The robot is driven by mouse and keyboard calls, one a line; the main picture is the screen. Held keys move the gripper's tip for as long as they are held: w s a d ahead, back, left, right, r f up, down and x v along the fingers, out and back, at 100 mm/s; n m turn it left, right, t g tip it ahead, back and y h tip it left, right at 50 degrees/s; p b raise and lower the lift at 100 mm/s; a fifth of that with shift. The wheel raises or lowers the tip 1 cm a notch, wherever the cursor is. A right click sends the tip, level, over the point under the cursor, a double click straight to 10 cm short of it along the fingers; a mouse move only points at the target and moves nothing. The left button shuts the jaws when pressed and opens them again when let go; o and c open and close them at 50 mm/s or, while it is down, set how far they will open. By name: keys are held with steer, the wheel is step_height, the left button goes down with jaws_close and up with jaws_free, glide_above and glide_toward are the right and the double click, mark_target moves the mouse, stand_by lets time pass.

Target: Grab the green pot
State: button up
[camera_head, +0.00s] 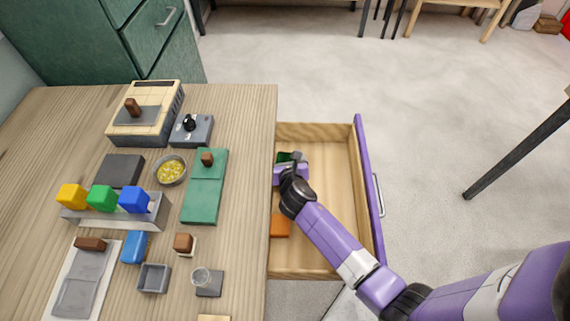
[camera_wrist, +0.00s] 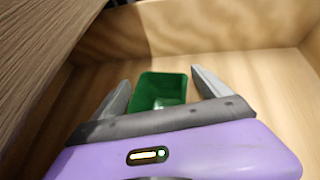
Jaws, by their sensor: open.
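The green pot (camera_wrist: 172,84) is a small square open container standing on the floor of the open wooden drawer. My gripper (camera_wrist: 160,77) is open, with one grey finger on each side of the pot. A gap shows between the pot and each finger in the wrist view. The lower part of the pot is hidden behind my gripper's body. In the head view my arm reaches into the drawer, and a bit of the dark green pot (camera_head: 284,156) shows beside my gripper.
The drawer (camera_head: 330,135) has wooden walls and a purple front (camera_head: 369,190). An orange block (camera_head: 279,226) lies in it. The table edge runs close along the drawer's left side. The table carries a green board (camera_head: 205,190), colored blocks (camera_head: 103,198) and a yellow-filled bowl (camera_head: 171,171).

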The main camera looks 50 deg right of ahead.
steer(key=c, duration=1.8)
